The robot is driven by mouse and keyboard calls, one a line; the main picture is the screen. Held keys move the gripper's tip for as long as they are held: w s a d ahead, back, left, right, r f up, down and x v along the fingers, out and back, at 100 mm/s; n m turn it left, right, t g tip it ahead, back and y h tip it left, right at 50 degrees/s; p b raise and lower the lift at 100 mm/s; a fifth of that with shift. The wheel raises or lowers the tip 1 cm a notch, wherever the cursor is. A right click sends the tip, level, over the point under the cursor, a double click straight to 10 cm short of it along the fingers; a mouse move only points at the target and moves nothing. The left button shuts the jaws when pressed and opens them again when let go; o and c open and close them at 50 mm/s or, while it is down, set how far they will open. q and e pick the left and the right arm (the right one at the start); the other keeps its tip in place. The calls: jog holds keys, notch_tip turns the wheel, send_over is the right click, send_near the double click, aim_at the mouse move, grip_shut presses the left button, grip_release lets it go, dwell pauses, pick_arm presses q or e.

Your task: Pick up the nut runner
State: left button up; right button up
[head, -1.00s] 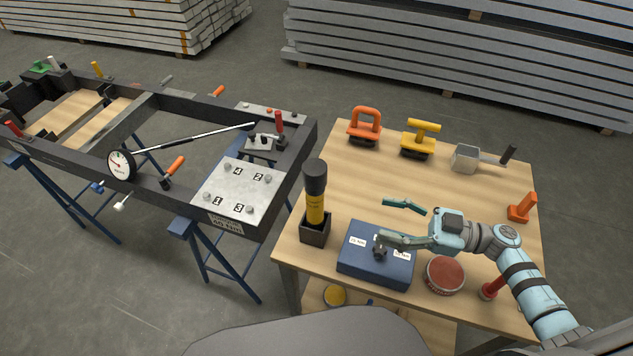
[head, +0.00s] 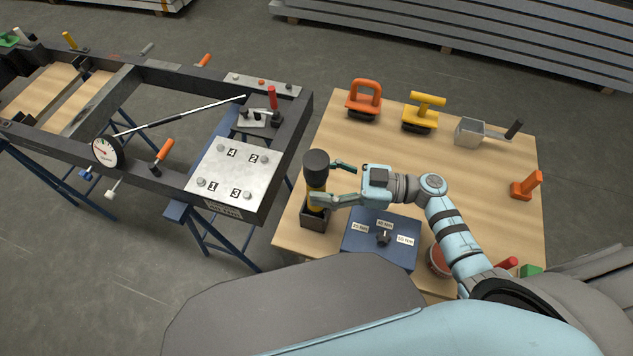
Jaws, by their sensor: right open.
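The nut runner (head: 316,164) is the upright tool with a black cylindrical top and a yellow body. It stands in a black square holder (head: 315,221) at the left edge of the wooden table. My right gripper (head: 328,182) is open at the nut runner's yellow body, with one finger on the near side and the other towards the far side. The near finger hides part of the body. I cannot tell whether the fingers touch it. My left gripper is not in view.
A blue box (head: 380,238) with a knob and labels lies just right of the holder. The black frame with a numbered plate (head: 234,172) stands left.

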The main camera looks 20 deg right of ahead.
jog(key=shift+w+a+r, duration=0.1)
jog(key=shift+w+a, duration=0.2)
jog(key=shift+a, duration=0.35)
jog(key=shift+s+a, duration=0.15)
jog(key=shift+a, duration=0.05)
jog(key=shift+d, duration=0.1)
jog(key=c, duration=1.4)
jog(key=shift+r, duration=0.1)
grip_shut()
